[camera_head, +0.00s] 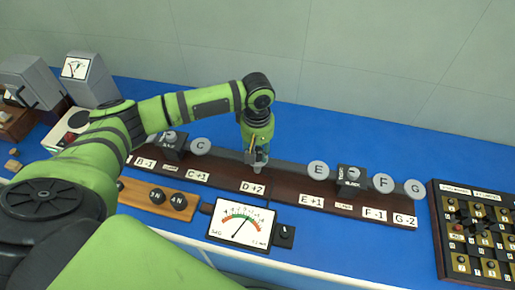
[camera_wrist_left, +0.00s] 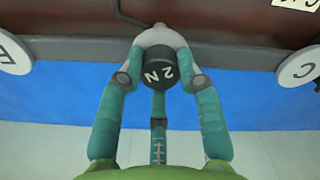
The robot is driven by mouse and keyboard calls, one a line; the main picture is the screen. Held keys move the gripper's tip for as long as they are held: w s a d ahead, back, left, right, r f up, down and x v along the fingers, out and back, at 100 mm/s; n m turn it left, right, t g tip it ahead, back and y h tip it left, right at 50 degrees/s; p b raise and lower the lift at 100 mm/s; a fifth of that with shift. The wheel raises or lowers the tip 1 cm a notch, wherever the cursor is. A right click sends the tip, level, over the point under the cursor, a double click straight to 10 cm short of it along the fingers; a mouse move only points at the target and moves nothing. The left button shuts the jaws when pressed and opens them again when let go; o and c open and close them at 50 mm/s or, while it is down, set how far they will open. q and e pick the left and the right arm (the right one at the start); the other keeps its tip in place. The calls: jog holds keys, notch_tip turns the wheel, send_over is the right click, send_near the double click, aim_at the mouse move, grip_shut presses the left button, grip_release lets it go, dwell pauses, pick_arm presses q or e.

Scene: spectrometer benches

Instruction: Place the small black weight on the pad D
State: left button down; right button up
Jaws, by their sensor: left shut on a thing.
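My left gripper (camera_head: 257,166) is over the middle of the long balance rail, above the D+2 label (camera_head: 252,188). In the left wrist view its fingers (camera_wrist_left: 160,80) are closed around a small black weight marked 2N (camera_wrist_left: 160,74). The weight is hidden or too small to make out in the head view. Pad D is hidden by the gripper in the head view. A pale grey rounded shape (camera_wrist_left: 160,36) behind the weight in the wrist view appears to be pad D; I cannot tell whether the weight touches it. Pad C (camera_head: 200,146) and pad E (camera_head: 318,170) flank it.
Two black weights (camera_head: 178,201) sit in a wooden tray (camera_head: 140,197) at the front left. A dial meter (camera_head: 241,224) stands before the rail. A switch panel (camera_head: 475,235) is far right.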

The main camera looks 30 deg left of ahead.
aim_at(257, 151)
pick_arm(q)
jog(key=c, duration=0.8)
grip_release()
jog(key=shift+f, duration=0.1)
notch_tip(257, 151, up, 12)
jog(key=b, duration=0.3)
